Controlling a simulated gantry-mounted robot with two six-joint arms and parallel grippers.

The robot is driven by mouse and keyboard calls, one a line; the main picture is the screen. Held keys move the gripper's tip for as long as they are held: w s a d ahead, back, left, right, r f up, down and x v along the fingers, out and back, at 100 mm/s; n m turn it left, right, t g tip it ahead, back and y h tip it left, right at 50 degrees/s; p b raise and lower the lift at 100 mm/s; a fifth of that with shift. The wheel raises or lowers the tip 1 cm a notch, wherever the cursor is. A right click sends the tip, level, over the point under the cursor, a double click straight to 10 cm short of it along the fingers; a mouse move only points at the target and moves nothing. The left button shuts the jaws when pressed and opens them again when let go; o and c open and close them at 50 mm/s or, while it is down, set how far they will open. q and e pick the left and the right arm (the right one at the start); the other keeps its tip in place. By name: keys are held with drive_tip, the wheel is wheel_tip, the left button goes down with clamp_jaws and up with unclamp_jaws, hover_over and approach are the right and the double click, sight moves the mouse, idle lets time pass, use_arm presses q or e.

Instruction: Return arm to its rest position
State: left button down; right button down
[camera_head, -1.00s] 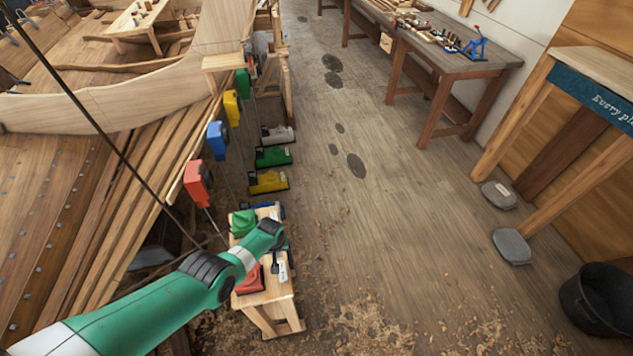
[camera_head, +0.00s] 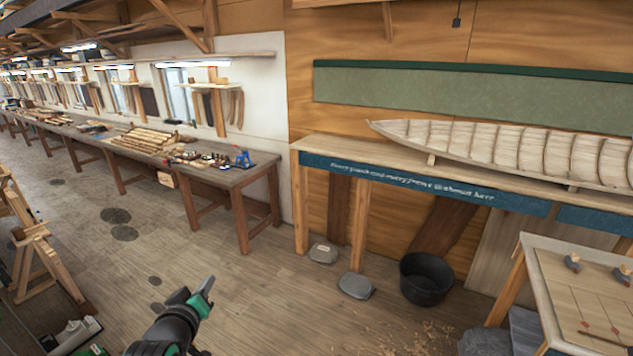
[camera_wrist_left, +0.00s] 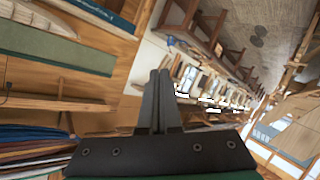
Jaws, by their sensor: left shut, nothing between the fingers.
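My left gripper (camera_head: 206,290) shows at the bottom of the head view, left of centre. It is dark with green parts and points up and to the right, in front of the wooden floor. In the left wrist view its two black fingers (camera_wrist_left: 160,92) lie side by side, shut, with nothing between them. The gripper looks clear of the surroundings. Most of the left arm is out of the picture, and my right gripper does not show.
A long workbench (camera_head: 235,178) with tools runs along the left wall. A shelf carries a pale boat model (camera_head: 480,150). A black bucket (camera_head: 425,280) and grey weights (camera_head: 356,286) stand on the floor. A table (camera_head: 590,290) is at the lower right. The middle floor is open.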

use_arm(q)
drive_tip(key=s+d+r+m+t+h+p, duration=0.1)
drive_tip(key=s+d+r+t, duration=0.2)
drive_tip(key=r, duration=0.7)
drive_tip(key=s+d+r+m+t, duration=0.1)
drive_tip(key=s+d+r+t, duration=0.15)
drive_tip(key=r, duration=0.65)
drive_tip(key=s+d+r+m+t+h+p, duration=0.1)
drive_tip(key=s+d+r+t, duration=0.15)
drive_tip(key=r, duration=0.75)
drive_tip(key=s+r+m+t+h, duration=0.1)
drive_tip(key=s+r+m+t, duration=0.1)
drive_tip(key=s+r, duration=0.4)
drive_tip(key=s+r+m+t+h, duration=0.1)
drive_tip(key=s+r+m+t, duration=0.2)
drive_tip(key=s+r, duration=0.4)
drive_tip(key=s, duration=0.5)
drive_tip(key=shift+d+t, duration=0.3)
drive_tip(key=shift+d, duration=0.1)
